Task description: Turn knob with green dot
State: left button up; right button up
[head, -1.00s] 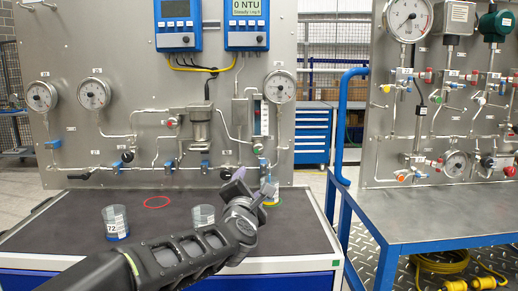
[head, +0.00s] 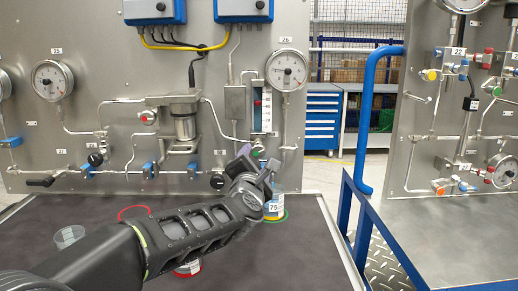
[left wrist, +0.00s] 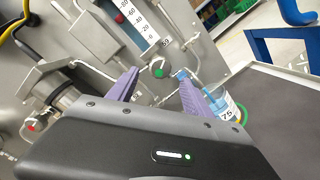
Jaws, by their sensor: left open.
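The knob with the green dot (left wrist: 159,70) is on the panel below the flow meter in the left wrist view. In the head view the knob (head: 257,150) shows small, just above my left gripper (head: 259,160). My left gripper is open, with two purple fingers. In the left wrist view its fingertips (left wrist: 158,73) stand to either side of the knob in the picture. I see no contact with the knob, and the remaining distance to it is hard to judge. My right gripper is not in view.
A container marked 75 (head: 274,207) stands on the bench right beside my left gripper. A clear cup (head: 69,237) stands at left. Pipes and a black knob (head: 217,181) are close by on the panel. A blue rail (head: 372,120) stands at right.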

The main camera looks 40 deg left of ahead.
aim_at(258, 153)
pick_arm(q)
jog(key=shift+s, duration=0.1)
jog(key=shift+p+x, duration=0.65)
jog(key=shift+x, duration=3.3)
grip_shut()
